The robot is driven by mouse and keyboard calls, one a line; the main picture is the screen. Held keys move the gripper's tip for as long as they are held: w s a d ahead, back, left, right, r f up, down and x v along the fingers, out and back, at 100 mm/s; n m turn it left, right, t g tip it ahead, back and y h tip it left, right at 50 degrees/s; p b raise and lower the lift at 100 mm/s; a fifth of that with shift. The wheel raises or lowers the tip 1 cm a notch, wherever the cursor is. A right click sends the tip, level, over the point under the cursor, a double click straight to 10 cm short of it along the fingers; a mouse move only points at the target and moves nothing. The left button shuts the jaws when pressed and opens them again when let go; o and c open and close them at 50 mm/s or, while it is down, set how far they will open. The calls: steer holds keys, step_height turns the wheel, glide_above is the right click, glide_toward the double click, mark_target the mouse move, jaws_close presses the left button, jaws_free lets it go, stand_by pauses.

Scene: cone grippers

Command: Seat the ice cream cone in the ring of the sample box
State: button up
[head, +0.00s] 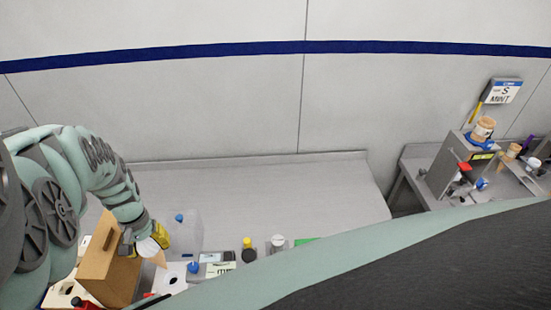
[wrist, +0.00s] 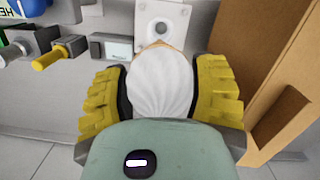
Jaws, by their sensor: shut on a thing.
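My gripper (wrist: 160,88) has yellow fingers with dark pads, shut on the ice cream cone (wrist: 157,90) from both sides. The cone shows a large white top, with a thin tan edge at its far end; the rest of it is hidden. In the head view my gripper (head: 143,242) is at the lower left, with the white of the cone (head: 147,246) between its fingers. A white box with a round hole (wrist: 174,12), seemingly the sample box with its ring, lies just beyond the cone; it also shows in the head view (head: 181,271). The cone appears apart from the ring.
A tall brown cardboard box (wrist: 237,42) stands close on the right in the wrist view; in the head view it (head: 108,270) is left of my gripper. A clear container (head: 188,236) and small blue-capped items stand nearby. The grey worktop (head: 280,195) behind is clear.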

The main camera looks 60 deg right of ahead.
mark_target(161, 264)
steer(key=shift+s+f, duration=0.2)
steer(key=shift+f, duration=0.3)
step_height(161, 264, down, 9)
steer(key=b, duration=0.8)
steer(key=shift+r, duration=0.2)
steer(key=shift+w+a+f+b, duration=0.1)
steer(key=shift+a+f+b, duration=0.05)
steer(key=shift+f+b, duration=0.75)
steer(key=shift+a+f+b, duration=0.1)
steer(key=shift+f+b, duration=0.7)
steer(key=shift+f, duration=0.05)
steer(key=o, duration=0.9)
steer(key=shift+r, duration=0.15)
steer(key=shift+w+d+r, duration=0.15)
steer(key=shift+r, duration=0.25)
steer(key=shift+w+d+r, duration=0.1)
steer(key=shift+r, duration=1.5)
steer(key=shift+w+r, duration=0.1)
steer(key=shift+r, duration=1.5)
